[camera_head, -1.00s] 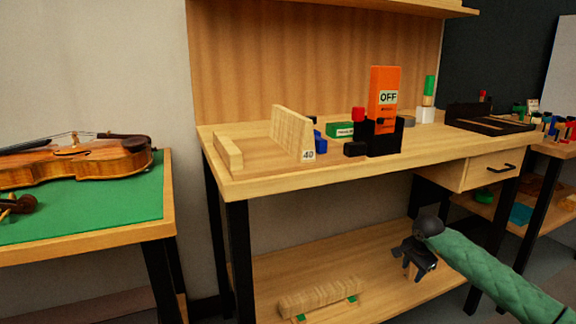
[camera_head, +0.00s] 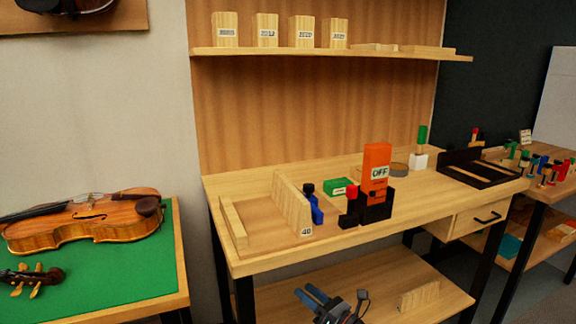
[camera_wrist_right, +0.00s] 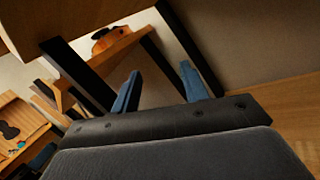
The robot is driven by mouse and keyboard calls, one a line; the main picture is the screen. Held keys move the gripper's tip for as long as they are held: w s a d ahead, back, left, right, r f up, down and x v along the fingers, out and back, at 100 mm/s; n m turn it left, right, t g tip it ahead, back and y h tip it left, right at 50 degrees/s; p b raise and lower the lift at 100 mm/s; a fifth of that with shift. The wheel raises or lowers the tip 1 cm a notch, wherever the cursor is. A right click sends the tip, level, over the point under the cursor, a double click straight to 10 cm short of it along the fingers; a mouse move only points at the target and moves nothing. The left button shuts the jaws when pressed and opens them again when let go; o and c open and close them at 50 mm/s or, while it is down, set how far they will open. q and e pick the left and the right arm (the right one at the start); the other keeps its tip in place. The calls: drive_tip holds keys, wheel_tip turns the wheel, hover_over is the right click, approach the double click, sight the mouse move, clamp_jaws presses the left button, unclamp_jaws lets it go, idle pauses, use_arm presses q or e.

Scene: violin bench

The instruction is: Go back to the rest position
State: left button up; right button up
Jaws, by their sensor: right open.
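My right gripper (camera_head: 312,297) is at the bottom of the head view, in front of the workbench's lower shelf and below the bench top. Its two blue-grey fingers are apart with nothing between them. The right wrist view also shows these fingers (camera_wrist_right: 160,92) spread and empty. My left gripper is in neither current view.
The workbench (camera_head: 270,262) carries an upright board marked 40 (camera_head: 292,203), an orange OFF block (camera_head: 376,165) and a green box (camera_head: 339,186). A violin (camera_head: 85,220) lies on a green-topped table (camera_head: 110,280) at left. A wooden block (camera_head: 419,296) sits on the lower shelf.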

drive_tip(key=s+d+r+m+t+h+p, duration=0.35)
drive_tip(key=r+m+t+h+p, duration=0.35)
drive_tip(key=m, duration=0.7)
drive_tip(key=s+d+f+m+g+h+p, duration=0.45)
drive_tip(key=s+d+m+h, duration=0.35)
drive_tip(key=m, duration=0.6)
use_arm(q)
drive_tip(key=s+a+g+y+p, duration=0.2)
drive_tip(key=s+g+p, duration=0.3)
drive_tip(key=s+g, duration=0.3)
drive_tip(key=s+a+g+y+p, duration=0.2)
drive_tip(key=s+a+g+p, duration=0.2)
drive_tip(key=s+g, duration=0.3)
drive_tip(key=shift+s+a+f+n+g+p, duration=0.4)
drive_tip(key=shift+s+p, duration=0.2)
drive_tip(key=shift+p, duration=0.25)
use_arm(e)
drive_tip(key=s+a+m+g, duration=0.1)
drive_tip(key=s+m+g, duration=0.4)
drive_tip(key=s, duration=0.9)
drive_tip(key=s+a+f+m+g+y, duration=0.1)
drive_tip(key=s+m+g, duration=0.4)
drive_tip(key=s, duration=0.9)
drive_tip(key=a+g, duration=0.1)
drive_tip(key=g, duration=0.2)
drive_tip(key=shift+s+a+f+g, duration=0.15)
drive_tip(key=shift+s+f+g, duration=0.05)
drive_tip(key=shift+s+g, duration=0.2)
